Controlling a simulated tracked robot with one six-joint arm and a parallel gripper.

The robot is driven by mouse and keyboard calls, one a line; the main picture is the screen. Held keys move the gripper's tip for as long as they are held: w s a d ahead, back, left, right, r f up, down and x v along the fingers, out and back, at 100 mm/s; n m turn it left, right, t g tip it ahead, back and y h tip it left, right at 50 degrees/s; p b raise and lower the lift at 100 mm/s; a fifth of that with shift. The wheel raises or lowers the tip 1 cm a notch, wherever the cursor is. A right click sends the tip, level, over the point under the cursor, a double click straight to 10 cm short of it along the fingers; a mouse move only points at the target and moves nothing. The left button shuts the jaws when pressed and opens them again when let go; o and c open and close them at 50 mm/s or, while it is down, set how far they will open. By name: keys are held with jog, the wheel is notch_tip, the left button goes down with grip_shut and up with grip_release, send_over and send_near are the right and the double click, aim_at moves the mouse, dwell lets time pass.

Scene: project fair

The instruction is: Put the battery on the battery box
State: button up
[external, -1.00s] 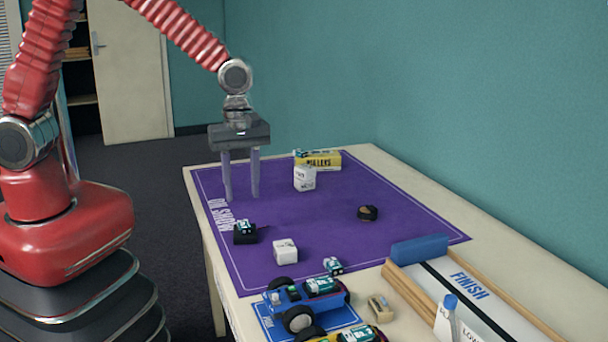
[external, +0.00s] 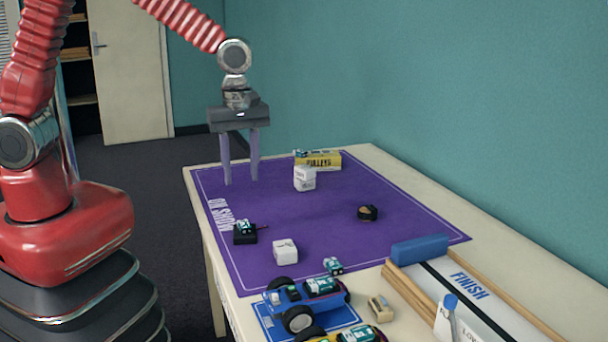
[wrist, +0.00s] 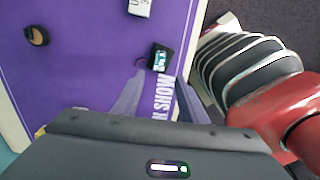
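The battery box (external: 245,238) is a small black box near the left edge of the purple mat. A teal-and-white battery (external: 244,228) rests on top of it. In the wrist view the black box (wrist: 166,49) appears just beyond the fingertips, with the teal battery (wrist: 160,60) on it. My gripper (external: 241,182) is open and empty, raised above the mat and behind the box in the external view. Its two fingers (wrist: 160,82) are apart with nothing between them. Another teal-and-white block (external: 334,266) lies at the mat's front edge.
A dark round item (external: 368,213) sits at right. A blue car (external: 305,300) and a wooden-railed track (external: 470,290) occupy the front. The mat's middle is clear.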

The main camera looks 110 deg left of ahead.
jog(key=s+d+r+m+t, duration=0.2)
jog(key=s+d+r+m, duration=0.2)
jog(key=d+r+m, duration=0.4)
jog(key=s+d+r+m+t, duration=0.2)
jog(key=s+d+r+m, duration=0.2)
jog(key=d+r+m, duration=0.5)
jog(key=s+d+m+t, duration=0.1)
jog(key=s+d+m, duration=0.5)
jog(key=m, duration=0.4)
jog(key=shift+s+d+f+t, duration=0.3)
jog(key=shift+s+d, duration=0.05)
jog(key=shift+d, duration=0.55)
